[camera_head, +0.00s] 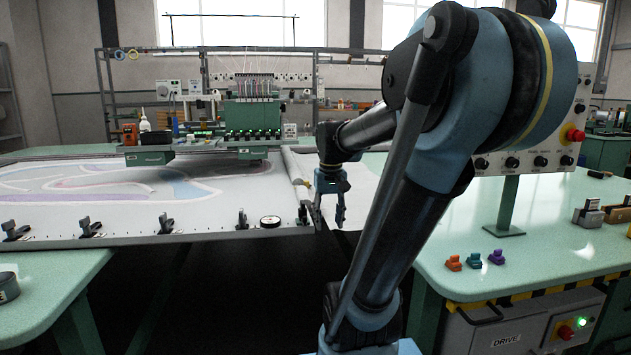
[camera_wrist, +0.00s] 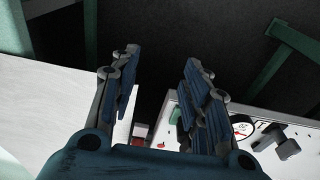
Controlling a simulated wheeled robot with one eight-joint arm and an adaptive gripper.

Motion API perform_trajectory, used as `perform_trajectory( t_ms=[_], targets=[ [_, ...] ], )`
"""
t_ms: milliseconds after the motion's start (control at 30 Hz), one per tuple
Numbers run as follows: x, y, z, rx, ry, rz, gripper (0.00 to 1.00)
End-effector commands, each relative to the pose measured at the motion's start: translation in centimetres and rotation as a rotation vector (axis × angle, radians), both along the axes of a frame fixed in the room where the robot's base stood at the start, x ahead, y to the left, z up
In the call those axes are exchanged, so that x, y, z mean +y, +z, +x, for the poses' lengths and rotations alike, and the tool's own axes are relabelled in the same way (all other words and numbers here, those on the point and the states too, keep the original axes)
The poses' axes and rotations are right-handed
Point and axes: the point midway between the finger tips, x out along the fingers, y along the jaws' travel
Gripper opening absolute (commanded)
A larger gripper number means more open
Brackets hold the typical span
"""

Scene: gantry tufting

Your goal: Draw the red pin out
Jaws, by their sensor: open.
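My gripper (camera_head: 330,212) is open and empty by the front right corner of the tufting frame (camera_head: 130,241). In the wrist view its two blue fingers (camera_wrist: 160,62) stand wide apart with dark floor between their tips. A small red spot (camera_wrist: 161,146) shows low between the fingers on the frame's pale edge, and a small red and white block (camera_wrist: 140,131) lies beside it. I cannot tell whether either is the red pin. No red pin can be made out in the head view, where my gripper partly covers that corner.
Black clamps (camera_head: 166,223) and a round dial (camera_head: 270,221) line the frame's front edge. The green tufting head (camera_head: 252,115) stands behind. The right bench (camera_head: 550,225) holds a control panel and small orange, blue and purple pieces. A dark gap separates frame and bench.

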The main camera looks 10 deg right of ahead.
Motion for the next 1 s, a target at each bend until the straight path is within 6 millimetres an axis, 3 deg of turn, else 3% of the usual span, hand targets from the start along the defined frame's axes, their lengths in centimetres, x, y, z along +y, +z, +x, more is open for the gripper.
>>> perform_trajectory(
  t_ms=[300,600,800,1000],
  targets=[
    [0.1,4.2,9.3,0.047,-0.003,0.001,0.42],
    [0.1,6.0,17.5,0.088,-0.008,0.002,0.42],
    [0.1,6.2,20.4,0.104,-0.009,0.002,0.42],
    [0.1,5.8,21.1,0.107,-0.01,0.002,0.42]
  ],
)
